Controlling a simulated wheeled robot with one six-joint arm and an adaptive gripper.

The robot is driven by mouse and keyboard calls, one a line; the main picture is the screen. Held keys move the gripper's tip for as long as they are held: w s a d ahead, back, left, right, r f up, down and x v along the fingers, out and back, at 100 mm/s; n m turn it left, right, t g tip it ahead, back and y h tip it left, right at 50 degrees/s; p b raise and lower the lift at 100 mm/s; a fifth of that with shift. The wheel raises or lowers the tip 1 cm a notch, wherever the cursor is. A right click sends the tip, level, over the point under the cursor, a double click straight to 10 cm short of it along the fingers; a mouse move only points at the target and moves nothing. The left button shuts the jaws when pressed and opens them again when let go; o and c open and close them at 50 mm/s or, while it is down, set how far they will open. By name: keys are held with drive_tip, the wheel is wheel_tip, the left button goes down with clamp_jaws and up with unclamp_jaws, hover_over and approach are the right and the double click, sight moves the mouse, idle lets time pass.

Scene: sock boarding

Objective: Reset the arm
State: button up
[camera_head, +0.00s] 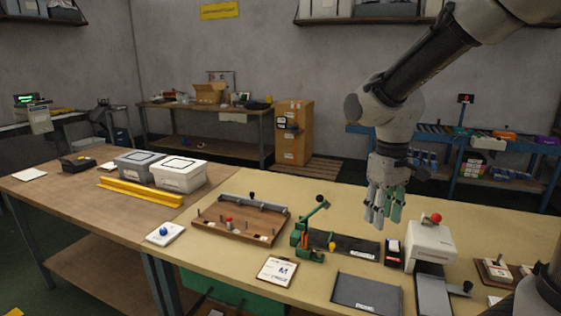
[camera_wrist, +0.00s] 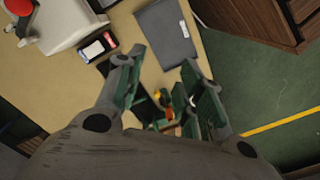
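My gripper (camera_head: 379,221) hangs fingers-down above the right part of the light tabletop (camera_head: 222,265), apart from everything on it. In the wrist view its green-lined fingers (camera_wrist: 163,58) stand apart with a clear gap and nothing held between them. Below it in the head view are a dark mat (camera_head: 345,244) and a small black-and-red box (camera_head: 392,253). To its right is a white machine with a red ball knob (camera_head: 432,240); it also shows in the wrist view (camera_wrist: 68,22). A dark grey folder (camera_head: 367,291) lies at the front edge.
A green lever tool (camera_head: 303,237) stands upright left of my gripper, beside a wooden tray with pegs (camera_head: 240,219). A card marked M (camera_head: 281,270) lies in front. Lidded boxes (camera_head: 178,178) and a yellow bar (camera_head: 139,193) sit on the left table. The air around the gripper looks clear.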

drive_tip(key=s+d+r+m+t, duration=0.4)
drive_tip(key=s+d+r, duration=0.4)
drive_tip(key=s+d, duration=0.4)
drive_tip(key=shift+s+r+m+t, duration=0.25)
drive_tip(key=shift+s+m+t, duration=0.15)
drive_tip(key=shift+s, duration=0.5)
